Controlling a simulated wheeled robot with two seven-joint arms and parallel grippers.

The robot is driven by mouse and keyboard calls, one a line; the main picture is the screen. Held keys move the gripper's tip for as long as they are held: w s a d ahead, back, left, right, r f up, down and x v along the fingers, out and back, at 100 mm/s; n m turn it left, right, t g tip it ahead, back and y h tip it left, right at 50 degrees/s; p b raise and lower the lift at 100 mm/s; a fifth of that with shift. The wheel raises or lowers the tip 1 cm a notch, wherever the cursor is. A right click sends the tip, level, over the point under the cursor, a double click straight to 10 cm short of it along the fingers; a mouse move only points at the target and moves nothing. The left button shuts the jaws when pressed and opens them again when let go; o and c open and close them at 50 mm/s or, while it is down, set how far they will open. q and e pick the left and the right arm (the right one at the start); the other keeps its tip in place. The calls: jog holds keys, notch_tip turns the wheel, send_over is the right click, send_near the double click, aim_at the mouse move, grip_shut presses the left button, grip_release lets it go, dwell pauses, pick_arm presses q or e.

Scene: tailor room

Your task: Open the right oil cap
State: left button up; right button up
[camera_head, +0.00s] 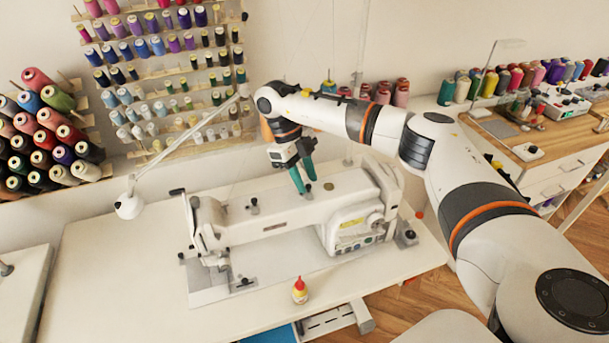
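A white sewing machine (290,212) stands on the white table. Small dark round parts show on top of its arm: a dark disc (328,186) to the right and a black knob (253,205) to the left. I cannot tell for certain which is the right oil cap. My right gripper (307,186) points down over the top of the machine arm, just left of the dark disc. Whether the fingertips touch the machine is unclear. My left gripper is not in view.
A small bottle with a red cap (300,290) stands on the table (130,280) in front of the machine. A white lamp (130,205) arches at the left. Thread racks (165,70) line the wall behind. My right arm crosses the right side. The table's front left is clear.

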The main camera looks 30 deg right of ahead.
jog(key=shift+w+r, duration=0.15)
jog(key=shift+r, duration=0.1)
jog(key=v, duration=1.1)
jog(key=shift+r, duration=0.25)
jog(key=shift+f, duration=0.1)
